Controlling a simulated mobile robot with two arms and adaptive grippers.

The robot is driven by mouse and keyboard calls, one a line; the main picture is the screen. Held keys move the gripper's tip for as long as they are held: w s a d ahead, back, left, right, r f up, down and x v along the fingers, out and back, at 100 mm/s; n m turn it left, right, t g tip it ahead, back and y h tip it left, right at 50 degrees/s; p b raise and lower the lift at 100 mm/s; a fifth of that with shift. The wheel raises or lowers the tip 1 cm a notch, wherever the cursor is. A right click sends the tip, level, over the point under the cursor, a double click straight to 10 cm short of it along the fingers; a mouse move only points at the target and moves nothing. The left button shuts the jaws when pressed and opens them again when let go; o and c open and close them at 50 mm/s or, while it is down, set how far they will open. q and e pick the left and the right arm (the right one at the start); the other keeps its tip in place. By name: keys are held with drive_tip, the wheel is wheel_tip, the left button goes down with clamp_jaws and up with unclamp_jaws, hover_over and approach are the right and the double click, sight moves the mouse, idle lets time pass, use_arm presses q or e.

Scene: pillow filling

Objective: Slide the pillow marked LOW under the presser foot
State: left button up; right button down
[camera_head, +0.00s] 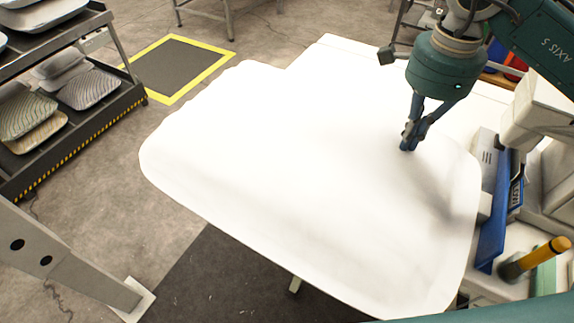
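A large white pillow (290,170) fills the middle of the head view, lying flat with its right edge close to the sewing machine (535,115). No LOW mark can be read on it. My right gripper (408,146) points down over the pillow's right part, its fingertips together at or just above the surface. I cannot tell whether cloth is pinched between them. A soft shadow lies on the pillow beside the fingers. I cannot make out the presser foot. My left gripper is not in view.
A rack (75,135) with trays of pillows stands at the left. A blue part (492,220) and a yellow-and-black cylinder (535,258) are at the right. Floor at the lower left is clear beside a grey beam (65,260).

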sight(443, 164)
drive_tip(key=shift+s+d+b, duration=0.2)
drive_tip(key=shift+s+d, duration=0.15)
drive_tip(key=shift+d, duration=0.25)
drive_tip(key=shift+s+d+b, duration=0.2)
drive_tip(key=shift+s+d, duration=0.1)
drive_tip(key=shift+d, duration=0.25)
drive_tip(key=shift+d, duration=0.15)
drive_tip(key=shift+s+d+b, duration=0.25)
drive_tip(key=shift+s+d, duration=0.15)
drive_tip(key=shift+d, duration=0.25)
drive_tip(key=shift+s+d+b, duration=0.3)
drive_tip(key=shift+s+d, duration=0.1)
drive_tip(key=shift+d, duration=0.3)
drive_tip(key=shift+s+d+b, duration=0.25)
drive_tip(key=shift+s+d, duration=0.15)
drive_tip(key=shift+d, duration=0.25)
drive_tip(key=shift+s+d+b, duration=0.2)
drive_tip(key=shift+s+d, duration=0.1)
drive_tip(key=shift+d, duration=0.25)
drive_tip(key=shift+s+d+b, duration=0.2)
drive_tip(key=shift+s+d, duration=0.1)
drive_tip(key=shift+d, duration=0.2)
drive_tip(key=shift+s+d, duration=0.3)
drive_tip(key=shift+d, duration=0.25)
drive_tip(key=shift+s+d, duration=0.3)
drive_tip(key=shift+d, duration=0.2)
